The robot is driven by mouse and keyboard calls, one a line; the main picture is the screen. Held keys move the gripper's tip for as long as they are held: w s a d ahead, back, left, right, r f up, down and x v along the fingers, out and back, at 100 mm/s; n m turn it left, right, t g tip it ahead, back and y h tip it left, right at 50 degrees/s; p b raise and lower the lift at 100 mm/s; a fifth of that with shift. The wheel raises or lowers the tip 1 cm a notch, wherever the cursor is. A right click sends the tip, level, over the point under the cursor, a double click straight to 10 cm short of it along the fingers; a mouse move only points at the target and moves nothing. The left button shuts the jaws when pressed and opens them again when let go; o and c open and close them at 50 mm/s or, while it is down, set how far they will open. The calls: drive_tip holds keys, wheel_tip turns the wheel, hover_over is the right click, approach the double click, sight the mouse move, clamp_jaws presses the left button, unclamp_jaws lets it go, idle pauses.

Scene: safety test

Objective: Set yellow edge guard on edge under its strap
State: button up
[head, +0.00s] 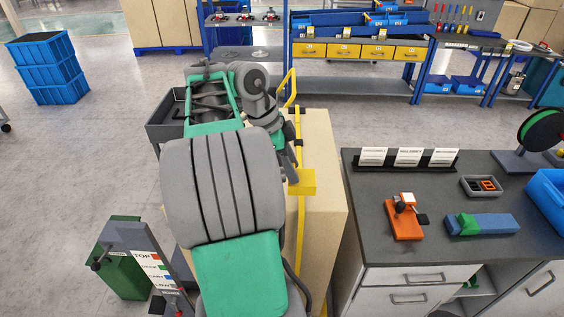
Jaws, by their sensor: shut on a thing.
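The yellow edge guard (303,183) is a small bright block near the front top edge of a tall beige carton (326,165). A thin yellow strap (300,232) runs along the carton's top and down its front, on both sides of the guard in the picture. My gripper (292,176) is shut on the guard, at its left end. My arm covers the carton's left part and most of the gripper. I cannot tell whether the guard touches the carton or lies under the strap.
A dark workbench (445,235) stands close on the right, with an orange fixture (404,220) and a blue-green block (482,225). A green bin (122,272) and labelled post (150,262) stand at lower left. A bent yellow bar (290,88) rises behind my gripper.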

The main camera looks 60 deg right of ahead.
drive_tip(key=shift+b+x, duration=0.6)
drive_tip(key=shift+x, duration=0.25)
wheel_tip(320, 180, down, 8)
drive_tip(key=b, duration=0.7)
drive_tip(key=shift+b, duration=0.3)
drive_tip(key=shift+r, duration=0.1)
drive_tip(key=shift+w+a, duration=0.1)
drive_tip(key=shift+w, duration=0.05)
drive_tip(key=o, duration=1.4)
drive_tip(key=shift+o, duration=0.2)
drive_tip(key=shift+o, duration=1.4)
